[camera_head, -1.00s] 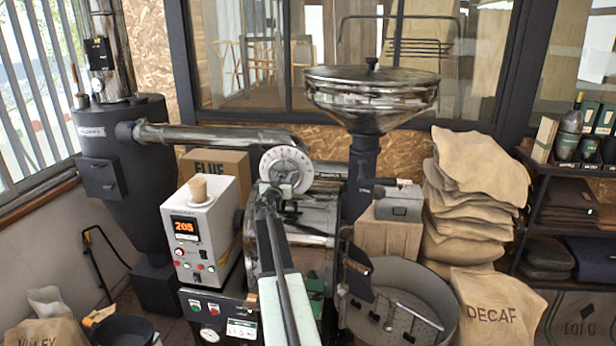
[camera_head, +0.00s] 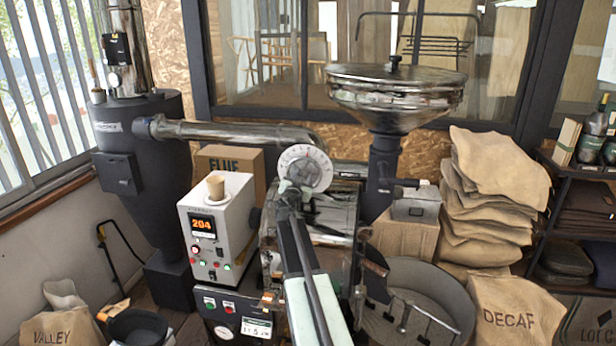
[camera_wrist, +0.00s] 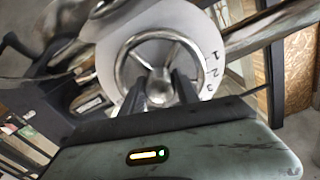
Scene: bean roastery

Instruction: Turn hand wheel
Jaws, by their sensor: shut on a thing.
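The hand wheel (camera_wrist: 133,52) is a shiny metal ring with spokes in front of a white numbered dial (camera_wrist: 205,52). In the head view the white dial (camera_head: 306,167) sits at the front of the roaster, where a metal pipe meets it. My gripper (camera_wrist: 160,92) is at the wheel, its two dark fingers on either side of the round metal hub area, shut on the wheel. In the head view my gripper (camera_head: 290,190) reaches up to the lower left of the dial, and my arm hides part of the roaster. The exact contact is hard to see.
A white control box (camera_head: 217,225) with a red display reading 204 stands left of my arm. A large metal hopper (camera_head: 395,95) rises behind. A round cooling tray (camera_head: 430,285) lies at right. Sacks (camera_head: 500,190) are stacked beyond it.

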